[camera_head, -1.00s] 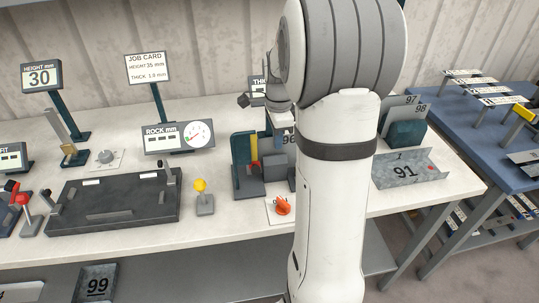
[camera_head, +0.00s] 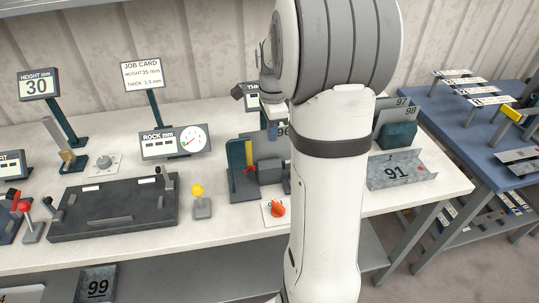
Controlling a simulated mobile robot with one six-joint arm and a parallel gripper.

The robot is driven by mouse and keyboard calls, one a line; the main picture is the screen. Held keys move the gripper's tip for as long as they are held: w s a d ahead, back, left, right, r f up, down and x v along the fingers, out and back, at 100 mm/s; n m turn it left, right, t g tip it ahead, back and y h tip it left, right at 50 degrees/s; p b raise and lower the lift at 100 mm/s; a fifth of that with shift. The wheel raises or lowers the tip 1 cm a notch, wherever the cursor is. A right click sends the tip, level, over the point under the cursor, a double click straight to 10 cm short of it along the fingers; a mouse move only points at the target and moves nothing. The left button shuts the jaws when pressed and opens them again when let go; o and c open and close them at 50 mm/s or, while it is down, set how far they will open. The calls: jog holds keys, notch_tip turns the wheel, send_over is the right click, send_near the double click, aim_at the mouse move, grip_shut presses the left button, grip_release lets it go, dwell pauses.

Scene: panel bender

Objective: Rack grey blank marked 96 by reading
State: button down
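The grey blank marked 96 (camera_head: 284,131) shows in part just left of my arm, above the dark green fixture with grey blocks (camera_head: 242,172). My arm hides the rest of it. My gripper (camera_head: 271,130) is beside the blank's left part, mostly covered by my wrist. I cannot tell whether its fingers are closed on the blank. To the right of my arm, grey blanks marked 97 and 98 (camera_head: 410,112) stand upright by a dark green block (camera_head: 397,135), which looks like part of a rack. Its left side is hidden.
The rock gauge (camera_head: 174,142), job card (camera_head: 142,74) and height display reading 30 (camera_head: 38,85) stand behind.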

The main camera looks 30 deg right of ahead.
notch_tip(320, 180, up, 6)
jog(key=p, duration=0.4)
jog(key=shift+r, duration=0.25)
dwell(1.8)
